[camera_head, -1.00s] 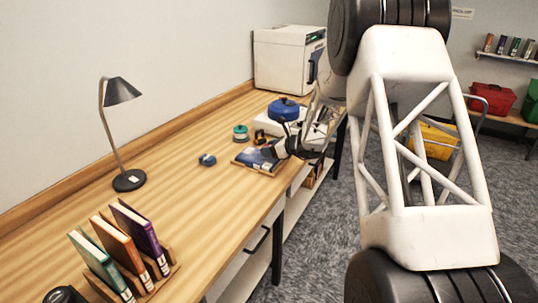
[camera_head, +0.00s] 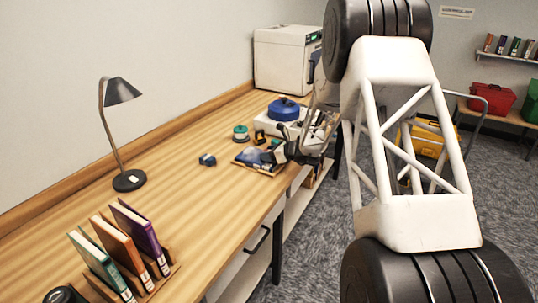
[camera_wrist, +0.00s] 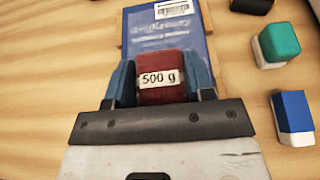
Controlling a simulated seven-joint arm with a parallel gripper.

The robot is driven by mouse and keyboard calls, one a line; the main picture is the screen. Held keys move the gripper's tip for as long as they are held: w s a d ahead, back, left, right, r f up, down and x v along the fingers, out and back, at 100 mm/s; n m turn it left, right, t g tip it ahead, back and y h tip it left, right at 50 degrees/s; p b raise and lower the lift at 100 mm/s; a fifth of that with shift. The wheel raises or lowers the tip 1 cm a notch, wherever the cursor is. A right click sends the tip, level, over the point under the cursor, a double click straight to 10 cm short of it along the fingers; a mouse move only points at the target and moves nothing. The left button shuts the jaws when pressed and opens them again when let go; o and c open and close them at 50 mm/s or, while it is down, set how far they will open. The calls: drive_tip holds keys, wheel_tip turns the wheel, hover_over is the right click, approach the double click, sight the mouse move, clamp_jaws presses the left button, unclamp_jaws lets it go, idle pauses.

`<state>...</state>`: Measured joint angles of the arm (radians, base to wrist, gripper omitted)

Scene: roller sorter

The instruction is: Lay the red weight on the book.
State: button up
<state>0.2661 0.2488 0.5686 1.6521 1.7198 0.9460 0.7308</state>
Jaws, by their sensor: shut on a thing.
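The red weight (camera_wrist: 161,96) carries a white "500 g" label and sits between the blue fingers of my gripper (camera_wrist: 160,76) in the wrist view. The fingers are shut on its two sides. I cannot tell whether the weight touches the cover. In the head view my gripper (camera_head: 279,152) is over the right part of the book (camera_head: 247,157), near the bench's front edge. The weight cannot be made out there.
A green-topped block (camera_wrist: 278,42) and a blue-and-white block (camera_wrist: 293,115) stand right of the book in the wrist view. In the head view, a white device with a blue round top (camera_head: 284,108) stands behind the gripper. The bench between the lamp (camera_head: 128,180) and book is mostly clear.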

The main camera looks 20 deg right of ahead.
drive_tip(key=shift+f, duration=0.25)
drive_tip(key=o, duration=1.2)
drive_tip(key=shift+o, duration=0.2)
drive_tip(key=shift+r, duration=0.1)
drive_tip(key=shift+s+d+r, duration=0.2)
drive_tip(key=shift+s+d, duration=0.1)
drive_tip(key=shift+d, duration=0.05)
drive_tip(key=v, duration=1.1)
drive_tip(key=shift+s+f, duration=0.1)
